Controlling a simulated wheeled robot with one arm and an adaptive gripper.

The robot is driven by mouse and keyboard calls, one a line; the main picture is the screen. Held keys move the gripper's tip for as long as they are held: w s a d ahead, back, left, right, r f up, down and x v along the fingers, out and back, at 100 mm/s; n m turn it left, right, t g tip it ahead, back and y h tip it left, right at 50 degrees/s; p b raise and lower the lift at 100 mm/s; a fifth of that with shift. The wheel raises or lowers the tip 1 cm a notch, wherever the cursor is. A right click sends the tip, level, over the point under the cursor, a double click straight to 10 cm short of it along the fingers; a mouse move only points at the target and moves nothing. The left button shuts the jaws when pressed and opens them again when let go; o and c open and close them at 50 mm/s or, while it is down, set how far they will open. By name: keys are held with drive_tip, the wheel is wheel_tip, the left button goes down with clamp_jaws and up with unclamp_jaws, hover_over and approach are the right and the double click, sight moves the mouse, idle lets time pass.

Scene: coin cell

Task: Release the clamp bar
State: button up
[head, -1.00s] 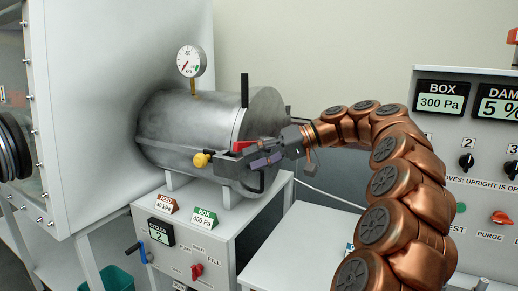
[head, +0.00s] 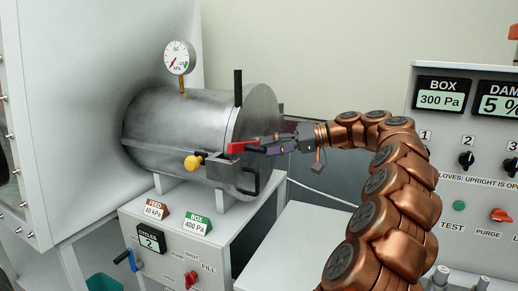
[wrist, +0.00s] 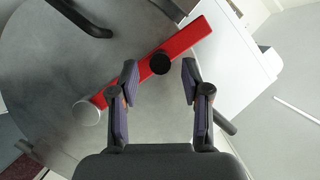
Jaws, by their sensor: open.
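The red clamp bar (wrist: 185,40) lies slantwise across the round grey door (wrist: 60,60) in the wrist view, with a black knob (wrist: 160,62) on it and a round grey end at its lower left. In the head view the bar (head: 243,147) shows as a short red piece on the chamber's front, partly hidden by my gripper (head: 264,150). My gripper (wrist: 159,74) is open and empty. Its two fingertips stand either side of the knob in the wrist view; I cannot tell whether they reach around it or stop short.
The steel chamber (head: 175,125) carries a pressure gauge (head: 180,58), a yellow knob (head: 194,162) and a black upright handle (head: 238,88). A black door handle (head: 248,182) sits below my gripper. A control panel (head: 470,190) stands at right.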

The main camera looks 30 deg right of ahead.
sight(259, 149)
drive_tip(key=shift+x, duration=1.75)
clamp_jaws()
